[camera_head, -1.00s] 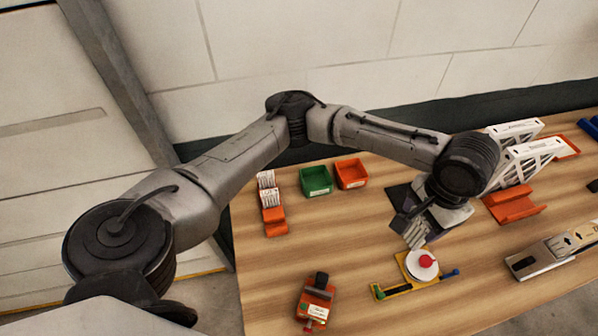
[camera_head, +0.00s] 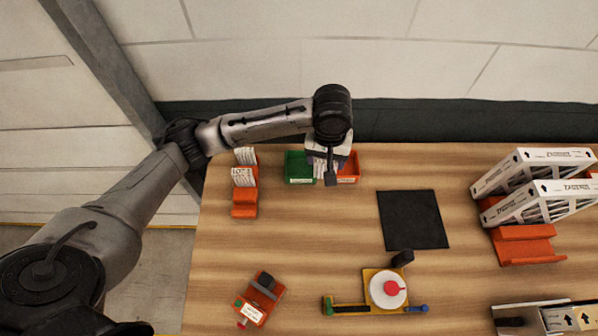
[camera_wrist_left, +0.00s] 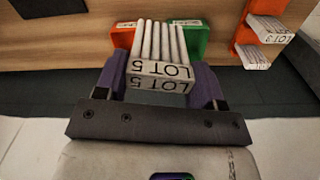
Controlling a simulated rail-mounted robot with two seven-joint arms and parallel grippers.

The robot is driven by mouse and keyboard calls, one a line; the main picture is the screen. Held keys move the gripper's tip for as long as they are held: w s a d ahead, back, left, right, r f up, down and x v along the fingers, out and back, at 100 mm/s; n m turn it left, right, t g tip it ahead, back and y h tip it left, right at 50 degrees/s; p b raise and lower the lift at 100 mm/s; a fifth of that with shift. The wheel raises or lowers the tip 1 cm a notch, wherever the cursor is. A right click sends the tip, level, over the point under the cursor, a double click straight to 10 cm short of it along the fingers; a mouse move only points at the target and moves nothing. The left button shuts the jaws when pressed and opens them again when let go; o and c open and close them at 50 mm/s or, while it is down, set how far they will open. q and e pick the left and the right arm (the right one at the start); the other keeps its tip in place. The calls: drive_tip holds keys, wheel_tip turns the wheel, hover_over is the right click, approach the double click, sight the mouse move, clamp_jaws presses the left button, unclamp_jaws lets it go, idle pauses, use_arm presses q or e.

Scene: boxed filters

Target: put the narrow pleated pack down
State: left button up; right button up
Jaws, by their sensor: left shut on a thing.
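The narrow pleated pack (camera_wrist_left: 155,65) is white, with folded pleats and LOT 5 printed on its end. My left gripper (camera_wrist_left: 157,82) is shut on it, with a purple finger on each side. In the head view my left gripper (camera_head: 329,172) hangs at the back of the table, around the green bin (camera_head: 299,167) and the orange bin (camera_head: 347,167). It hides part of the orange bin. In the wrist view both bins show behind the pack, one to each side. I cannot tell how high the pack is above them. My right gripper is not in view.
An orange stepped rack (camera_head: 244,205) with white packs stands left of the bins. A black mat (camera_head: 412,220) lies bare to the right. A yellow fixture with a white disc (camera_head: 388,289) and an orange device (camera_head: 260,298) are in front. White framed filters (camera_head: 540,200) stand right.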

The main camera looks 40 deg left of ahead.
sight(315, 166)
use_arm(q)
drive_tip(key=a+f+n, duration=0.1)
drive_tip(key=f, duration=0.1)
drive_tip(key=a+f, duration=0.1)
drive_tip(key=f, duration=0.1)
drive_tip(key=f+n+b, duration=0.1)
drive_tip(key=f, duration=0.1)
drive_tip(key=shift+s+a+n, duration=0.2)
drive_tip(key=shift+a+n, duration=0.1)
drive_tip(key=shift+a, duration=0.1)
drive_tip(key=shift+w+a+f+b, duration=0.1)
drive_tip(key=shift+w+a+f, duration=0.8)
drive_tip(key=shift+a+f, duration=0.8)
drive_tip(key=shift+w+a+f+b, duration=0.15)
drive_tip(key=shift+w+a+f, duration=0.7)
drive_tip(key=shift+a+f, duration=0.8)
drive_tip(key=shift+w+a+f+b, duration=0.1)
drive_tip(key=shift+w+a+f, duration=0.8)
drive_tip(key=shift+a+f, duration=0.8)
drive_tip(key=shift+d+f, duration=0.25)
drive_tip(key=shift+d, duration=0.05)
drive_tip(key=shift+f, duration=0.1)
drive_tip(key=o, duration=1)
drive_tip(key=shift+c, duration=0.2)
wheel_tip(315, 166, up, 12)
drive_tip(key=shift+p, duration=0.3)
